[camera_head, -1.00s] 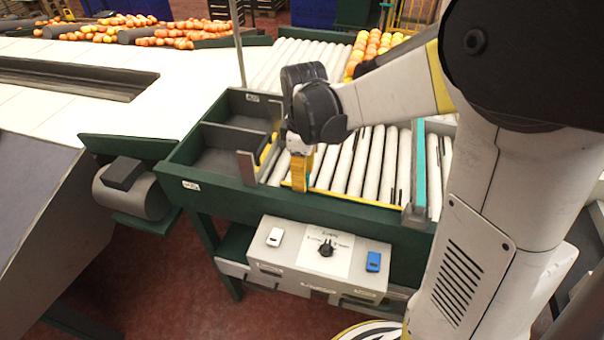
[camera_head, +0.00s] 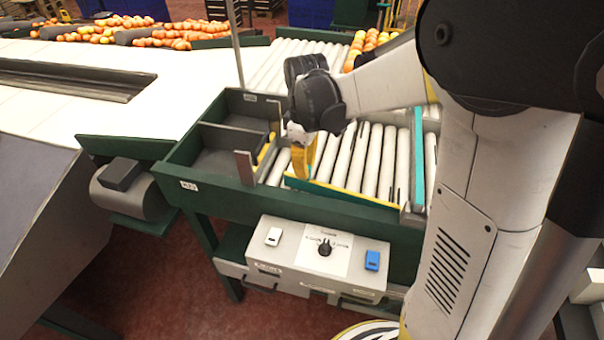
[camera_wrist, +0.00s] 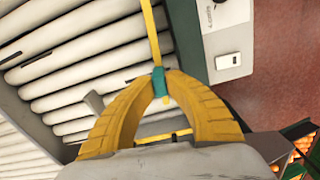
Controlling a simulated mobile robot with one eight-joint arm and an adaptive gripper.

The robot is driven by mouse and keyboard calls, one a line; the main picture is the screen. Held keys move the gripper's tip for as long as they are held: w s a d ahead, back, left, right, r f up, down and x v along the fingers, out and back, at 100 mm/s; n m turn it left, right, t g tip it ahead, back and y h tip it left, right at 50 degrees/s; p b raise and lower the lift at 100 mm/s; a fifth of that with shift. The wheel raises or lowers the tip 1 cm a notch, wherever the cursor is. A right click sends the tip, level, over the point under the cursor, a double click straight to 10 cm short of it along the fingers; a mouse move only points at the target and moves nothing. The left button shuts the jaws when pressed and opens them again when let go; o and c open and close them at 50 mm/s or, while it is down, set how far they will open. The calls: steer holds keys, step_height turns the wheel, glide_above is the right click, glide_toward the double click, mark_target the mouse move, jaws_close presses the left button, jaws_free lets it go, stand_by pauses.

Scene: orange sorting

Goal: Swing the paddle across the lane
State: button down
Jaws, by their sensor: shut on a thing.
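The paddle (camera_head: 345,194) is a long bar with a yellow top edge and a teal side. It lies at the near side of the roller lane (camera_head: 365,158), its left end angled slightly out over the rollers and its right end near the front wall. My gripper (camera_head: 303,174) has yellow fingers and is at the paddle's left end. In the wrist view, the fingertips (camera_wrist: 160,88) close around a teal piece (camera_wrist: 158,76) at the end of the paddle's yellow strip (camera_wrist: 151,38). My wrist partly hides the lane behind it.
A green-walled bin with compartments (camera_head: 190,165) stands left of the lane. A grey upright plate (camera_head: 245,168) is close left of my gripper. A teal bar (camera_head: 417,150) edges the lane on the right. A control box (camera_head: 300,262) hangs in front.

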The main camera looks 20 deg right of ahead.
steer(key=w+d+m, duration=0.2)
steer(key=d, duration=0.1)
steer(key=w+d+m, duration=0.2)
steer(key=d, duration=0.2)
steer(key=w+d+m+b, duration=0.1)
steer(key=w+d+m, duration=0.1)
steer(key=d, duration=0.2)
steer(key=shift+w, duration=0.35)
steer(key=shift+w+d+m, duration=0.2)
steer(key=shift+d+m, duration=0.2)
steer(key=shift+d, duration=0.3)
steer(key=c, duration=1.4)
jaws_free()
step_height(320, 180, up, 12)
